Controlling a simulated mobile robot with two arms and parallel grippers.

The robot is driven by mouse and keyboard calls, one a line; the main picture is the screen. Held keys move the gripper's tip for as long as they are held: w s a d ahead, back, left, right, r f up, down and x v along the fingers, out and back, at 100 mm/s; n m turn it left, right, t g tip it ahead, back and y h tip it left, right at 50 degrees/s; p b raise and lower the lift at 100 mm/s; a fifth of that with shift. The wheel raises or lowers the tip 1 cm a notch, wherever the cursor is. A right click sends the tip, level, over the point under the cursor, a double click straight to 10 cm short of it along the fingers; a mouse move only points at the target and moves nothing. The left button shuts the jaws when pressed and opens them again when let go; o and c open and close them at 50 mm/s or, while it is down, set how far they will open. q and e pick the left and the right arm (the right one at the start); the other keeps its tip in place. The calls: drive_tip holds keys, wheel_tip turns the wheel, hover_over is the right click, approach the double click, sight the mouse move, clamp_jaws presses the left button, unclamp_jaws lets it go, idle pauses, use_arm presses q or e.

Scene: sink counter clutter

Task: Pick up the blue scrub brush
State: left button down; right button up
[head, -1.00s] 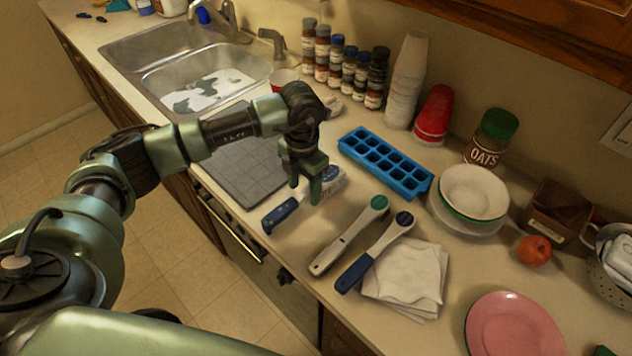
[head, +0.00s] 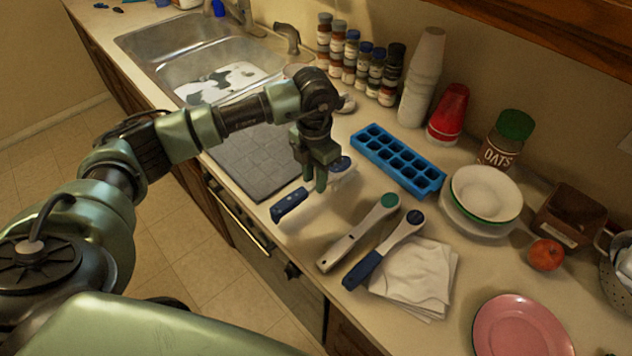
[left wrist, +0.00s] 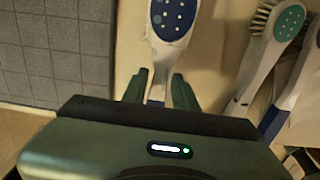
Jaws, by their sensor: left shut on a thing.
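The blue scrub brush, with a blue handle (head: 289,205), a pale neck and a blue head (head: 342,164), is in my left gripper (head: 315,186) at the front of the counter. My left gripper is shut across its neck, and the brush seems to be slightly above the counter. In the left wrist view, the blue head with white dots (left wrist: 172,17) shows beyond the fingertips (left wrist: 157,82), and the pale neck runs between them. The bristles are hidden below. My right gripper is in neither view.
A green-headed brush (head: 355,237) and another blue-handled brush (head: 383,250) lie to the right, the latter partly over white napkins (head: 420,277). A blue ice tray (head: 398,160) lies behind them. A grey mat (head: 250,158) is at left, beside the sink (head: 205,65).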

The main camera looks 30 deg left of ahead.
sight(314, 182)
use_arm(q)
wheel_tip(314, 182, up, 18)
drive_tip(key=b, duration=0.3)
drive_tip(key=shift+r, duration=0.15)
drive_tip(key=c, duration=2)
unclamp_jaws()
clamp_jaws()
drive_tip(key=shift+s, duration=0.1)
